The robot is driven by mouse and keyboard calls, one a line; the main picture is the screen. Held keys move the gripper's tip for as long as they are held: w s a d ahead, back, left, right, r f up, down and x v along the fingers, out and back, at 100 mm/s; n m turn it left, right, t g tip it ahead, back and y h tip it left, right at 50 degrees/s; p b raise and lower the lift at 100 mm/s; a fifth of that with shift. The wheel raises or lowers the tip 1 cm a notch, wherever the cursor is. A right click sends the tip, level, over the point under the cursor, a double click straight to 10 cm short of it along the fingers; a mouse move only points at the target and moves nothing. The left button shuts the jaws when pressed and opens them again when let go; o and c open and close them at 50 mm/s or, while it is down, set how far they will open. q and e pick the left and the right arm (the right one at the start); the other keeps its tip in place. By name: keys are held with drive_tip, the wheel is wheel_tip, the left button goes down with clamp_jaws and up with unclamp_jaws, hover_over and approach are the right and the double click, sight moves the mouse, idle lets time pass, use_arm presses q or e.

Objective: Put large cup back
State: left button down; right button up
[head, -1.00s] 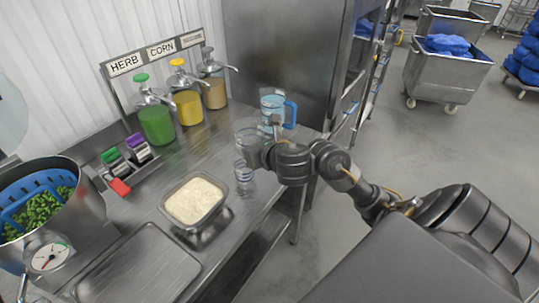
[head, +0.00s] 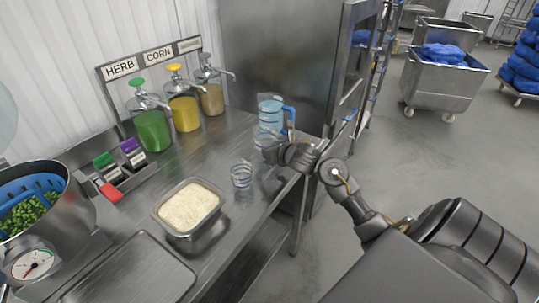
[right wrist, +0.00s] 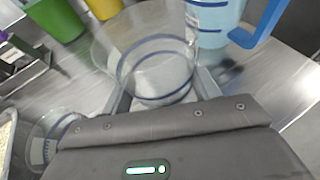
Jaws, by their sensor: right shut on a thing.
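The large cup (right wrist: 155,70) is clear with dark blue rings, and sits upright between the fingers of my right gripper (right wrist: 160,98) in the right wrist view. In the head view my right gripper (head: 268,152) is shut on this large cup (head: 266,137) at the right side of the steel counter, just in front of the blue jug. I cannot tell whether its base touches the counter. A smaller clear ringed cup (head: 241,177) stands on the counter to the left and nearer; it shows in the right wrist view (right wrist: 50,137). My left gripper is out of view.
The blue-handled jug (head: 272,108) stands close behind the large cup. A steel pan of rice (head: 161,218) lies nearer. Herb, corn and a third dispenser (head: 212,98) line the back. A steel cabinet (head: 280,55) rises behind. The counter (head: 217,150) between dispensers and cups is clear.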

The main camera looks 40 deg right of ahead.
wheel_tip(320, 180, down, 3)
drive_tip(key=shift+w+d+f+p, duration=0.1)
drive_tip(key=shift+d+p, duration=0.05)
drive_tip(key=shift+p, duration=0.3)
drive_tip(key=shift+f, duration=0.2)
drive_tip(key=shift+f, duration=0.15)
drive_tip(key=o, duration=1.1)
